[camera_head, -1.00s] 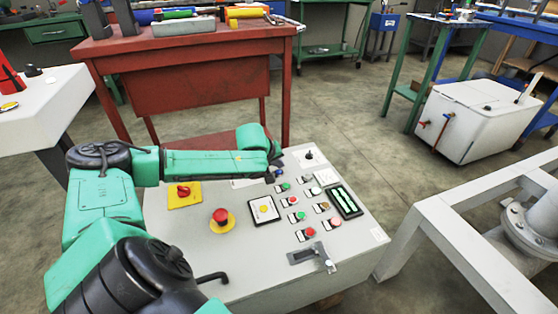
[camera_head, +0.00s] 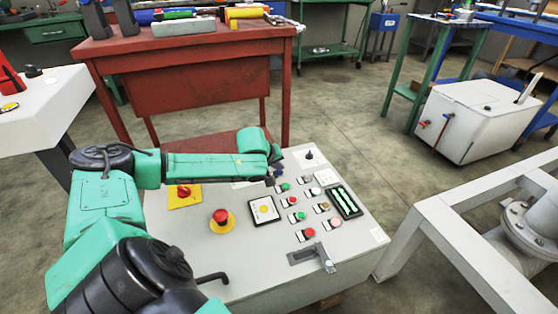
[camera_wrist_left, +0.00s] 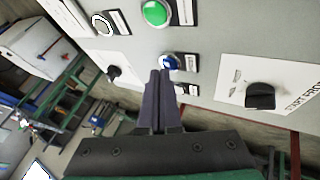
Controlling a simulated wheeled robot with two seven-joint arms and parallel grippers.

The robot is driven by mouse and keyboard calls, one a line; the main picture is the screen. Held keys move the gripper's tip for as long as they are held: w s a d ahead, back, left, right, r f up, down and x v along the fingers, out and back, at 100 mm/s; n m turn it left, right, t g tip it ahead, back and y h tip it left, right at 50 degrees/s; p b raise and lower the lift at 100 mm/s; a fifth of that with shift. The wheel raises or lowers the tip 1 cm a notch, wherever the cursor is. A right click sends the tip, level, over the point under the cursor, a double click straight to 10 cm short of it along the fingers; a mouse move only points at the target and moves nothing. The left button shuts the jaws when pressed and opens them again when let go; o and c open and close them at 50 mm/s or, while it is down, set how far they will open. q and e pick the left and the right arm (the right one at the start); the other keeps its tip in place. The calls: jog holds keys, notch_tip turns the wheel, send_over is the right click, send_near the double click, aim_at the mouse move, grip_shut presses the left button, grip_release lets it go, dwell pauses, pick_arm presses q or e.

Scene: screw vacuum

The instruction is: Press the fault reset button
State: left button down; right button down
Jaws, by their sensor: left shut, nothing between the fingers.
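The control panel (camera_head: 185,240) is a grey box with several buttons. A blue button (camera_wrist_left: 168,62) shows in the left wrist view, just beyond my fingertips and partly covered by them; its label is too small to read, so I cannot tell for sure that it is the fault reset button. My left gripper (camera_wrist_left: 160,74) is shut and empty, its fingers pointing at the blue button. I cannot tell whether they touch it. In the head view, my left gripper (camera_head: 273,178) is at the panel's far edge, small and partly hidden by the arm. My right gripper is not in view.
A green button (camera_wrist_left: 155,13) and a black knob (camera_wrist_left: 260,97) flank the blue button. On the panel are also a red emergency stop (camera_head: 221,216), a red rotary switch (camera_head: 183,191) and a lever (camera_head: 327,262). A red workbench (camera_head: 190,95) stands behind.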

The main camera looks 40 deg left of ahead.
aim_at(279, 174)
pick_arm(q)
jog(key=shift+f, duration=0.45)
dwell(0.6)
jog(key=shift+r, duration=0.1)
jog(key=shift+r+p, duration=0.75)
jog(key=shift+p, duration=0.3)
notch_tip(279, 174, up, 5)
jog(key=p, duration=0.6)
jog(key=shift+r, duration=0.15)
jog(key=shift+f, duration=0.2)
